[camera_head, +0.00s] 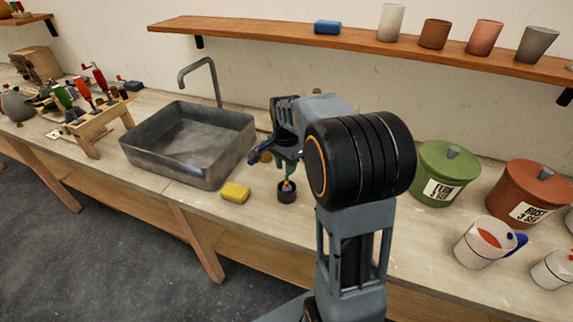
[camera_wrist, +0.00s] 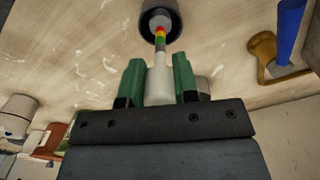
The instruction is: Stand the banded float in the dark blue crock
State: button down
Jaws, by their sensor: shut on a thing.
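The banded float (camera_wrist: 161,75) has a pale body and a thin stem with red, yellow and green bands. My gripper (camera_wrist: 158,68) is shut on its pale body between two green fingers. In the head view my gripper (camera_head: 284,163) is above the dark crock (camera_head: 287,194), which looks nearly black and stands upright on the bench. The float's banded stem (camera_head: 287,184) shows at the crock's mouth. In the wrist view the stem's far end overlaps the opening of the crock (camera_wrist: 174,32). How deep it reaches is hard to tell.
A yellow sponge (camera_head: 235,193) lies left of the crock, in front of the grey sink (camera_head: 190,140). A tan holder (camera_wrist: 262,50) with a blue piece (camera_wrist: 289,30) stands near my gripper. A green canister (camera_head: 446,170) and a white jug (camera_head: 482,243) stand at right.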

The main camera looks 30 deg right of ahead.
jog(key=shift+f+b, duration=0.4)
jog(key=shift+f, duration=0.2)
jog(key=c, duration=0.8)
grip_release()
jog(key=shift+n, duration=0.9)
jog(key=r, duration=1.3)
jog(key=shift+w+d+r, duration=0.1)
jog(key=shift+w+r, duration=0.05)
jog(key=shift+w, duration=0.2)
jog(key=s+a+f+n+t, duration=0.1)
jog(key=s+a+f+n, duration=0.2)
jog(key=s+n, duration=0.1)
jog(key=s+a+f+n+t, duration=0.1)
jog(key=s+a+f+n, duration=0.2)
jog(key=s, duration=0.4)
jog(key=s+a+f+n+t, duration=0.1)
jog(key=s+a+f+n, duration=0.2)
jog(key=s+n, duration=0.2)
jog(key=shift+s+a+f+t, duration=0.1)
jog(key=shift+s+f+t, duration=0.2)
jog(key=shift+s+t, duration=0.1)
